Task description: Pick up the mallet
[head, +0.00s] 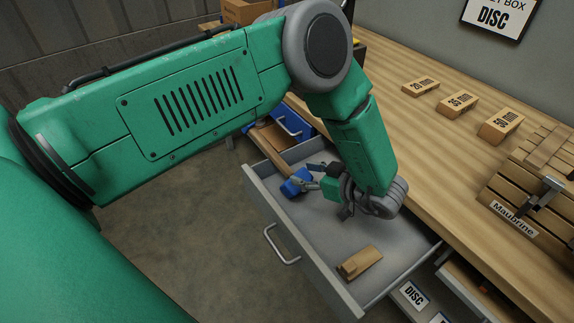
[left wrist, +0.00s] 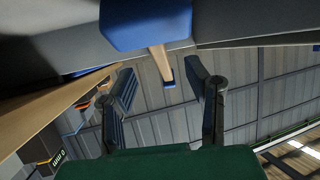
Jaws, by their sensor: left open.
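The mallet's blue head (head: 296,182) shows in the open grey drawer in the head view, partly behind my left gripper. In the left wrist view the blue head (left wrist: 146,26) is at the top, and a pale wooden handle (left wrist: 159,62) runs from it down toward a small blue end. My left gripper (head: 314,177) reaches low into the drawer beside the mallet. Its two fingers (left wrist: 160,72) are spread apart, with the handle showing in the gap between their tips. I cannot tell whether a finger touches it. My right gripper is out of view.
A wooden block (head: 359,262) lies in the drawer (head: 293,244) near its front right. Blue bins (head: 290,126) sit beyond it. The workbench (head: 400,140) carries labelled wooden blocks (head: 501,125) and a slatted wooden fixture (head: 530,190). The drawer's middle floor is bare.

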